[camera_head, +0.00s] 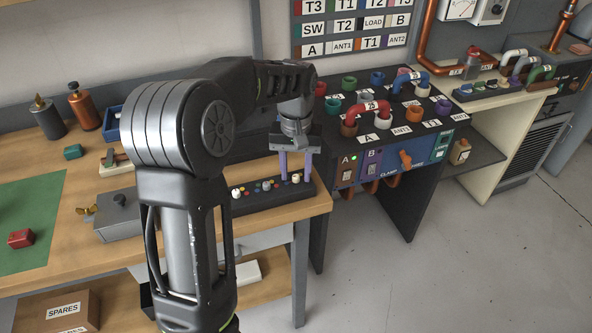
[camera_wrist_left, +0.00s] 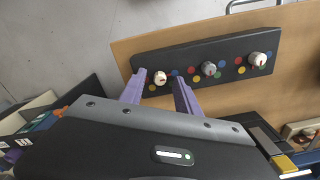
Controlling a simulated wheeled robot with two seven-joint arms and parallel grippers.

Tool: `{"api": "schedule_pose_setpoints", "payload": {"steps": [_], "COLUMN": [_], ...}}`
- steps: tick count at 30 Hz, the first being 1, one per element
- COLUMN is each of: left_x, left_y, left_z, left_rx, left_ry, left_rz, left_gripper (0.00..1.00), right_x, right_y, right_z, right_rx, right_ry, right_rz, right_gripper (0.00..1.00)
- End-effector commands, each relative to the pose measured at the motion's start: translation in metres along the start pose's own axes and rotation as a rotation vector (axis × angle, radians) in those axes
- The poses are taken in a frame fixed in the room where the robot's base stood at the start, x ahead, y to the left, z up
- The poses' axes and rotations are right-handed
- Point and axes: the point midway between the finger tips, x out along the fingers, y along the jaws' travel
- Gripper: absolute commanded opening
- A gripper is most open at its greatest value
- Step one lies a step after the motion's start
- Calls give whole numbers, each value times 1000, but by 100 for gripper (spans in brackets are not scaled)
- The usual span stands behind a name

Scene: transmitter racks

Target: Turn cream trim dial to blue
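A black panel (camera_head: 262,198) with three dials and coloured dots lies near the table's right end; the wrist view shows it (camera_wrist_left: 190,60) too. The cream dial (camera_wrist_left: 160,78) is at its left end there and at its right end in the head view (camera_head: 296,178). A grey dial (camera_wrist_left: 208,69) is in the middle and a whitish dial (camera_wrist_left: 257,59) at the other end. My left gripper (camera_head: 296,170) is open, its purple fingers (camera_wrist_left: 160,90) on either side of the cream dial. Contact and the dial's exact pointing are unclear. My right gripper is out of view.
A grey box (camera_head: 118,220) and a green mat (camera_head: 30,215) are on the wooden table to the left. A dark console (camera_head: 385,140) with coloured pipes stands right of the table. The floor (camera_head: 480,250) at right is clear.

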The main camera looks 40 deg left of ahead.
Motion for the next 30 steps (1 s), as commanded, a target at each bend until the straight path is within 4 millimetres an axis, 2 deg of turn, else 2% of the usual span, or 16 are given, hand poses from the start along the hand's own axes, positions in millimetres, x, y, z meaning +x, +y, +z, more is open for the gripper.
{"api": "schedule_pose_setpoints", "payload": {"steps": [5, 15, 20, 30], "left_x": [-17, -69, -77, -76], "left_y": [0, 0, 0, 0], "left_z": [-1, -1, 0, 0], "left_rx": [0, 1, 1, 0], "left_ry": [4, 3, 1, 1], "left_rz": [2, 1, 0, 0], "left_gripper": [39, 39, 39, 39], "right_x": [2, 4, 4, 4], "right_y": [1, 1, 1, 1], "right_z": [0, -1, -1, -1], "right_rx": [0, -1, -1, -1], "right_ry": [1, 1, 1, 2], "right_rz": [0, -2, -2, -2], "right_gripper": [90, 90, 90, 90]}}
